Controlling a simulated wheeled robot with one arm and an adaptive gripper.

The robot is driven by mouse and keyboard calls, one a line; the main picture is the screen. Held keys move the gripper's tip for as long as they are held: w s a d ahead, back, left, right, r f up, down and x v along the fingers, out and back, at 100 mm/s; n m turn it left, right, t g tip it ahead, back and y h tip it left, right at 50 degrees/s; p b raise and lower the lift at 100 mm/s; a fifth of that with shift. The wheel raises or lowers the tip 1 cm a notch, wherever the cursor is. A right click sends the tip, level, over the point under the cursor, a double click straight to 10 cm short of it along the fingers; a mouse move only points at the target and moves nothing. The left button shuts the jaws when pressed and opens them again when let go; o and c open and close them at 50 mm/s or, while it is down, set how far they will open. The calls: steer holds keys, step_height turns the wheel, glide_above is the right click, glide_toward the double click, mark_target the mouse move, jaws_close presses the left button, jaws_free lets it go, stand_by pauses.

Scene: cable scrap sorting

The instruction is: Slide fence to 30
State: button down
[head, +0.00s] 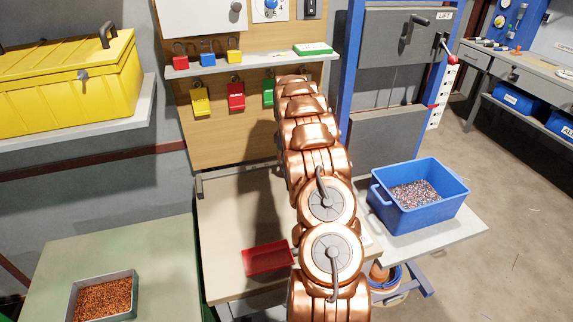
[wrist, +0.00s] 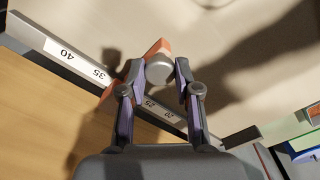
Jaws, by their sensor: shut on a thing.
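In the wrist view, the fence (wrist: 158,47) is an orange block with a grey rounded knob (wrist: 159,70), sitting across a pale scale rail (wrist: 80,58). My gripper (wrist: 160,74) has one finger on each side of the knob and is shut on it. The rail's labels 40 and 35 show to the left of the fingers, and 25 and 20 show between and below them. The 30 mark is hidden near the left finger, and the exact reading cannot be told. In the head view, my arm hides the gripper and fence.
A red tray (head: 268,258) lies on the pale bench (head: 225,215). A blue bin (head: 419,199) of granules stands to the right, and a metal tray (head: 72,300) of copper bits at lower left. The pale surface beyond the fence is clear.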

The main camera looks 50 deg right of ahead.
steer(key=c, duration=0.8)
jaws_free()
steer(key=shift+r, duration=0.1)
step_height(320, 180, up, 12)
steer(key=shift+f, duration=0.1)
